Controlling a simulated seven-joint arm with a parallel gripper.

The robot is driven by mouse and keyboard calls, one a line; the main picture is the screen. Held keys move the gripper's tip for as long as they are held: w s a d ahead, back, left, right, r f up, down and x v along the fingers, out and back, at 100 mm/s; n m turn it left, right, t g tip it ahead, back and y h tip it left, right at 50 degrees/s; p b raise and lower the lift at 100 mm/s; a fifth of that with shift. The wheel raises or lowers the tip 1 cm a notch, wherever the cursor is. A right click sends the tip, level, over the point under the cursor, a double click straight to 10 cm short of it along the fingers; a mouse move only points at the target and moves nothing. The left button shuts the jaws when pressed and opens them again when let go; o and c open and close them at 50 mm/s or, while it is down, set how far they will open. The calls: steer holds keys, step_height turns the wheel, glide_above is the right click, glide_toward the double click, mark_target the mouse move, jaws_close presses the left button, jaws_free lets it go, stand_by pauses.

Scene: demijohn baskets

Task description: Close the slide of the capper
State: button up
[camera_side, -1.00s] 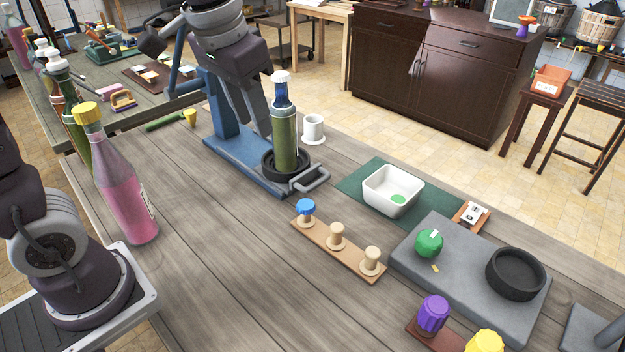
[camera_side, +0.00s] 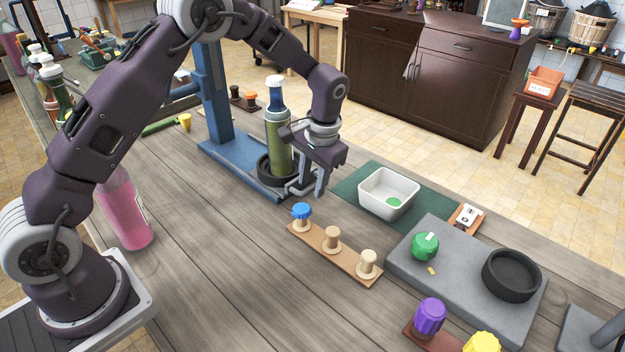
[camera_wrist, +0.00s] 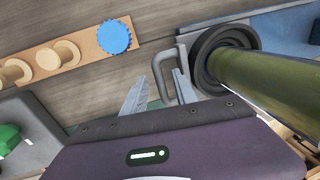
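The blue capper (camera_side: 214,100) stands at the back of the table. Its slide carries a black ring cup (camera_wrist: 203,62) with a green bottle (camera_side: 278,135) upright in it; the bottle has a blue neck and white cap. The slide sits out toward the front of the base, its grey loop handle (camera_wrist: 157,72) sticking out. The bottle also shows in the wrist view (camera_wrist: 260,78). My gripper (camera_side: 306,190) is low beside the bottle, at the handle. In the wrist view its fingers (camera_wrist: 162,76) are apart, with the handle's bar between their tips; contact cannot be told.
A wooden rack (camera_side: 335,255) with a blue cap (camera_side: 301,211) is just in front. A white bin (camera_side: 388,192) on a green mat (camera_side: 350,189) stands right of my gripper. A pink bottle (camera_side: 128,215) stands behind my arm. The table's middle front is clear.

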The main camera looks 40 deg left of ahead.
jaws_close()
stand_by(1.4)
